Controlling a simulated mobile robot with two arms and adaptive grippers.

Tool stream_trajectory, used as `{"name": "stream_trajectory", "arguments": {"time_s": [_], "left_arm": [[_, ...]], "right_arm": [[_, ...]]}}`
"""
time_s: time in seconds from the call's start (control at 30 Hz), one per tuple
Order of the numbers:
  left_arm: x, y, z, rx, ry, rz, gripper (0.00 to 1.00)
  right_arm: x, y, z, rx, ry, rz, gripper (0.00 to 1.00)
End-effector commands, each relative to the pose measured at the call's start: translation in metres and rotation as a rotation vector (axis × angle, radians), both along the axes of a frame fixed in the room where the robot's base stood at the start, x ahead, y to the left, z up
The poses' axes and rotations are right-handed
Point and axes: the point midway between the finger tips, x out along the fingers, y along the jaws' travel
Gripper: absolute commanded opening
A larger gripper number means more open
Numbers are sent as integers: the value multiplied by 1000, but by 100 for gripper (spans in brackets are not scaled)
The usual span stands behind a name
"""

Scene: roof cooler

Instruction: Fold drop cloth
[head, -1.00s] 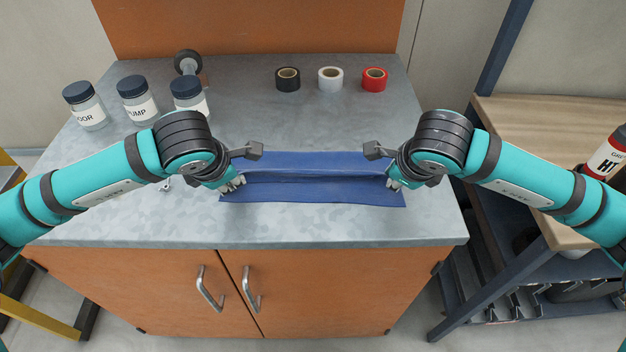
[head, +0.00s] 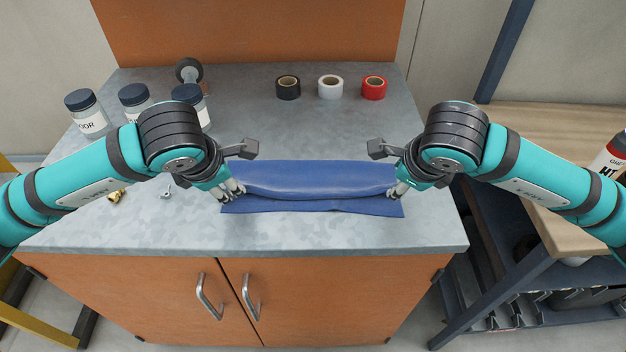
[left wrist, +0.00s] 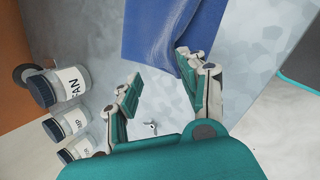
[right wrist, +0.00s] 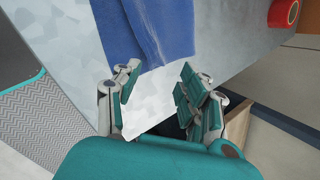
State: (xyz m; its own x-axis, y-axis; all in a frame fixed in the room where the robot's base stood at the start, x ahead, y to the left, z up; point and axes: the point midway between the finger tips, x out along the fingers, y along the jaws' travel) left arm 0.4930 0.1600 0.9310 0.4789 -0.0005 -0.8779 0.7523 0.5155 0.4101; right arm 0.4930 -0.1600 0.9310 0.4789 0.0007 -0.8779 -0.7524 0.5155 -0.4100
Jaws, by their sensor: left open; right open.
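The blue drop cloth (head: 310,180) lies on the grey metal worktop as a wide strip, with a raised, rounded fold along it and a flat flap (head: 310,207) at the near edge. My left gripper (head: 233,191) is open at the cloth's left end; in the left wrist view the cloth (left wrist: 170,35) reaches its fingers (left wrist: 155,95). My right gripper (head: 397,193) is open at the right end; in the right wrist view the cloth (right wrist: 150,30) ends close to its fingers (right wrist: 155,90). Whether the fingers touch the cloth is unclear.
Black (head: 288,87), white (head: 330,86) and red (head: 374,87) tape rolls stand behind the cloth. Labelled jars (head: 88,114) stand at the back left. Small metal parts (head: 117,195) lie left of my left gripper. The worktop's front strip (head: 320,235) is clear.

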Motion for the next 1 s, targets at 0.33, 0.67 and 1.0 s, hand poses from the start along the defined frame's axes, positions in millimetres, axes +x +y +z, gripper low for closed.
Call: {"name": "stream_trajectory", "arguments": {"time_s": [0.33,0.67,1.0], "left_arm": [[-35,0,44,-1,-3,-2,42],[-44,0,54,1,1,0,42],[-44,0,54,1,1,0,6]], "right_arm": [[-35,0,44,0,-3,1,42],[-44,0,54,0,0,0,42],[-44,0,54,-1,1,0,6]]}}
